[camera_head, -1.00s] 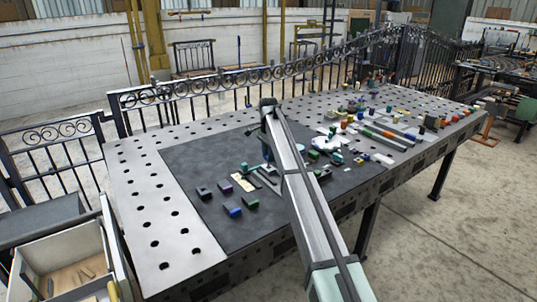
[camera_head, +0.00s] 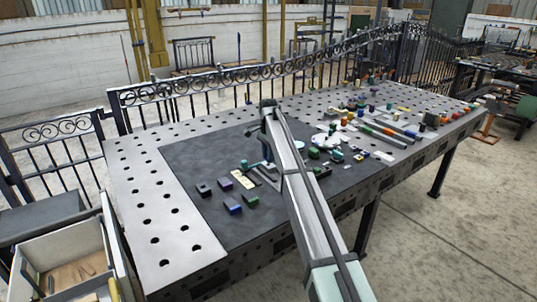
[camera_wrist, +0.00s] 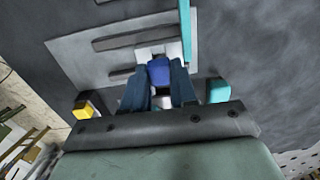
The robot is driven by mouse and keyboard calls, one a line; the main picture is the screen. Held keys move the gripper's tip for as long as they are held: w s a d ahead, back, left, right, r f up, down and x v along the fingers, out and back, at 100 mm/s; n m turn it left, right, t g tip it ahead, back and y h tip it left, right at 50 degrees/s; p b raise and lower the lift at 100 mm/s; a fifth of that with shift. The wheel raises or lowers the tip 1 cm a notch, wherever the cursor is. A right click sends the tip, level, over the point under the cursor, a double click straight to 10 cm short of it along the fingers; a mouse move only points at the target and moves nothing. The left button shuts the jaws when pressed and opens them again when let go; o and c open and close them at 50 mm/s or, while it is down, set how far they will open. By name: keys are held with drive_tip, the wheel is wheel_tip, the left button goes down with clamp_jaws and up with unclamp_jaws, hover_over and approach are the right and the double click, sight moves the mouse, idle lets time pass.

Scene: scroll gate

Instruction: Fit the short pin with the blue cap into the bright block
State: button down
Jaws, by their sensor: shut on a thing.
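In the wrist view my gripper (camera_wrist: 163,88) is shut on a blue-capped piece (camera_wrist: 158,72), the cap showing between the two dark blue fingers. The pin's lower part is hidden. A pale, bright block (camera_wrist: 174,50) shows just beyond the cap, on a grey plate with dark slots (camera_wrist: 75,48). I cannot tell whether the pin is in the block or only close to it. In the head view my gripper (camera_head: 267,153) is low over the dark mat (camera_head: 190,160), partly hidden by my arm, and the held piece cannot be made out.
In the wrist view a cyan piece (camera_wrist: 218,91) lies right of the fingers and a yellow-topped piece (camera_wrist: 83,109) left. In the head view several coloured blocks, including a blue one (camera_head: 232,207), lie at the mat's front. Clutter covers the table's right; the left metal strip (camera_head: 150,215) is clear.

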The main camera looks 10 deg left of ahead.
drive_tip(key=shift+f, duration=0.9)
idle(0.3)
drive_tip(key=c, duration=0.8)
unclamp_jaws()
drive_tip(key=shift+o, duration=0.2)
drive_tip(key=o, duration=0.4)
drive_tip(key=shift+r, duration=0.1)
drive_tip(key=shift+r, duration=3.4)
